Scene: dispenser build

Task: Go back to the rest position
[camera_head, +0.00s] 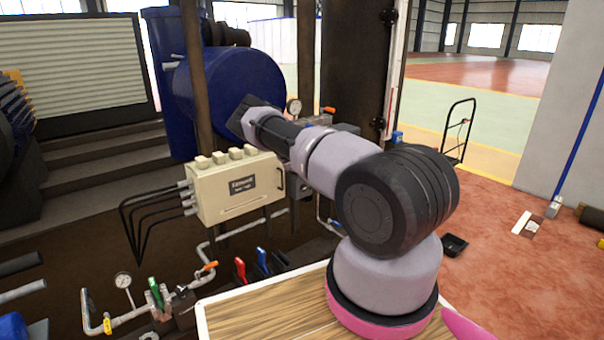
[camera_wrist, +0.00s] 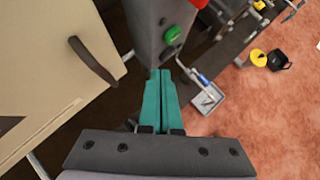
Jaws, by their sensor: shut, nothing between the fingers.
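My gripper (camera_wrist: 162,100) shows in the wrist view with its two teal fingers together and nothing between them. Its fingertips point at a grey post-like box with a green button (camera_wrist: 172,34) and part of a red one at the top edge. I cannot tell whether the tips touch it. In the head view my arm reaches away to the upper left, past the cream control box (camera_head: 236,188); the fingers cannot be made out there. In the wrist view, a cream cabinet with a dark handle (camera_wrist: 93,62) fills the left side.
A blue tank (camera_head: 228,85) and brown posts stand behind the arm. Pipes with a gauge (camera_head: 123,281) and coloured valve handles lie low in front. A small grey tray (camera_wrist: 207,100) is right of the fingers. Open red floor (camera_head: 500,240) lies to the right, with a hand truck (camera_head: 458,130).

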